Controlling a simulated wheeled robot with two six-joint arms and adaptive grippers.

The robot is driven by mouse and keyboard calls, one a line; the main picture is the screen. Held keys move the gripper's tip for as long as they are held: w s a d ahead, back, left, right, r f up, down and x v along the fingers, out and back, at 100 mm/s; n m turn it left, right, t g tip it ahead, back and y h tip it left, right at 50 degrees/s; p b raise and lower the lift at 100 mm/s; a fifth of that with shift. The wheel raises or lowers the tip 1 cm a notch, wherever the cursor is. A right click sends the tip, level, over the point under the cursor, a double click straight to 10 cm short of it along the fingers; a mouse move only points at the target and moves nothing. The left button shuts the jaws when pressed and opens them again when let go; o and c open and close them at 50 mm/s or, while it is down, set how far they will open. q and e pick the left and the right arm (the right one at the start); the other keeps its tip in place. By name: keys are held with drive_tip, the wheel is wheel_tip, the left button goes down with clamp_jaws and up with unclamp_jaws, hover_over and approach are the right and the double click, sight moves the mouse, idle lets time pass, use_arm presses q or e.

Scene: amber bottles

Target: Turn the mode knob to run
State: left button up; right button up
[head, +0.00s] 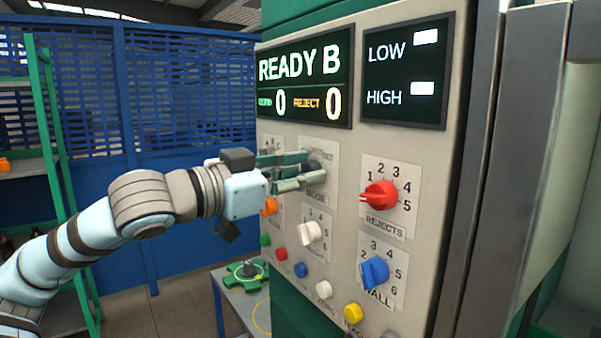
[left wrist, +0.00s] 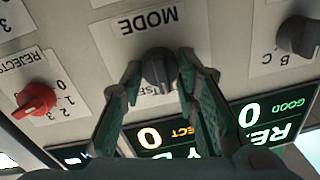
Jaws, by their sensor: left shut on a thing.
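The mode knob (left wrist: 158,70) is dark grey and sits on the light panel under a label reading MODE in the left wrist view, where the picture is upside down. My left gripper (left wrist: 160,68) has its green fingers on either side of the knob and is shut on it. In the head view, the left gripper (head: 309,172) reaches the panel from the left, at the MODE label. Its fingers cover much of the knob and its label there, so I cannot tell which position the knob points to. My right gripper is not in view.
On the panel (head: 345,205) near the gripper are a red REJECTS knob (head: 379,196), a white knob (head: 311,232), a blue knob (head: 374,270) and several coloured buttons. A display (head: 305,75) above reads READY B. A LOW/HIGH display (head: 404,72) is beside it.

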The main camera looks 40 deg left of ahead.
use_arm(q)
drive_tip(key=shift+n, duration=0.4)
drive_tip(key=n, duration=0.8)
drive_tip(key=shift+f+g+p, duration=0.1)
drive_tip(key=shift+g+p, duration=0.2)
drive_tip(key=shift+g, duration=0.1)
drive_tip(key=shift+a, duration=0.1)
drive_tip(key=o, duration=1.2)
drive_tip(key=shift+c, duration=0.2)
drive_tip(key=shift+r, duration=0.2)
